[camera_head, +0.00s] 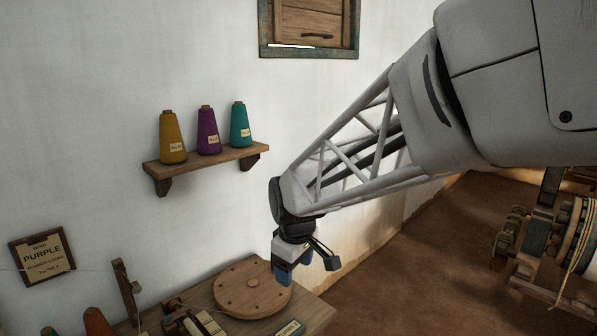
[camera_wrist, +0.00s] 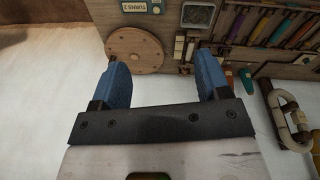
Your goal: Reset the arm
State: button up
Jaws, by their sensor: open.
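My gripper (camera_head: 307,268) hangs at the end of my arm, above the right part of the wooden bench, near the round wooden disc (camera_head: 252,288). In the wrist view, the two blue fingers of my gripper (camera_wrist: 160,60) stand wide apart with nothing between them. The disc also shows in the wrist view (camera_wrist: 136,50), beyond the left finger. My gripper looks clear of the bench, but its exact height is hard to tell.
A wall shelf (camera_head: 208,164) holds yellow (camera_head: 172,137), purple (camera_head: 208,131) and teal (camera_head: 240,125) cones. A framed card reading "PURPLE" (camera_head: 42,256) hangs at left. A labelled plate (camera_head: 288,329) lies at the bench front. Loom parts (camera_head: 550,240) stand at right; brown floor between is clear.

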jog(key=s+d+r+m, duration=0.1)
jog(key=s+d+m, duration=0.4)
jog(key=s+d, duration=0.4)
jog(key=s+d+r+m+t, duration=0.1)
jog(key=s+d+m, duration=0.5)
jog(key=s+d, duration=0.4)
jog(key=s, duration=0.5)
jog(key=shift+d+r+h, duration=0.25)
jog(key=shift+r+h, duration=0.05)
jog(key=shift+w, duration=0.1)
jog(key=shift+c, duration=0.3)
dwell(0.4)
